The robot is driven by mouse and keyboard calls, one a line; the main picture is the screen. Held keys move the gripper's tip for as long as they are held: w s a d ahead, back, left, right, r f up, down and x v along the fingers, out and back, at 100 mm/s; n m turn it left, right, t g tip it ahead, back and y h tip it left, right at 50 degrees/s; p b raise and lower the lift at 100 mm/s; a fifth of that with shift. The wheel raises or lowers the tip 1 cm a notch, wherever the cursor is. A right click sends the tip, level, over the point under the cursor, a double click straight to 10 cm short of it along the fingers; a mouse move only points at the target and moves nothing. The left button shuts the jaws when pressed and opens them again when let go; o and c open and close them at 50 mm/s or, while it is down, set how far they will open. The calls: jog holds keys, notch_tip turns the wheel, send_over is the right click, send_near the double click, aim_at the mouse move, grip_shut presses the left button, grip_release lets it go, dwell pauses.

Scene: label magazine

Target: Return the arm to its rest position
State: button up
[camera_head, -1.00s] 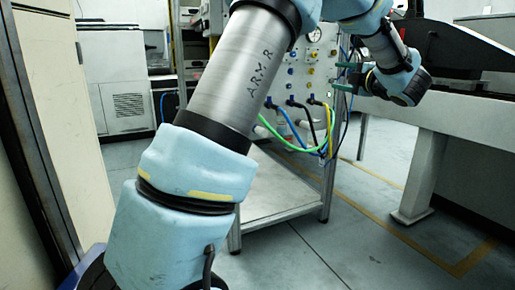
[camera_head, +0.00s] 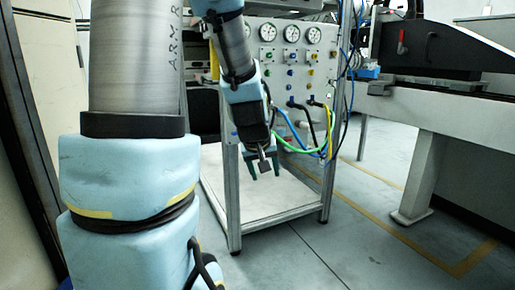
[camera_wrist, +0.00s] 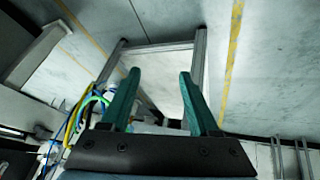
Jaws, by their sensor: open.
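My arm fills the left of the head view, with light-blue padded joints and a grey link marked ARM R. My gripper (camera_head: 263,172) hangs in front of the panel stand, fingers pointing downward. In the wrist view, its two green fingers (camera_wrist: 157,98) are spread apart with nothing between them. Beyond them the wrist view shows the stand's lower shelf and metal frame.
The stand has a gauge panel (camera_head: 293,62) with blue, black, yellow and green hoses, and a pale lower shelf (camera_head: 285,196). A machine bench (camera_head: 455,115) stands at the right. Open floor (camera_head: 370,240) with yellow lines lies between them.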

jog(key=s+a+f+m+g+y, duration=0.2)
jog(key=s+a+f+g, duration=0.2)
jog(key=s+a, duration=0.7)
notch_tip(320, 180, up, 38)
jog(key=s+d+p, duration=0.1)
jog(key=d+p, duration=0.1)
jog(key=p, duration=3.6)
jog(key=shift+s+d, duration=0.2)
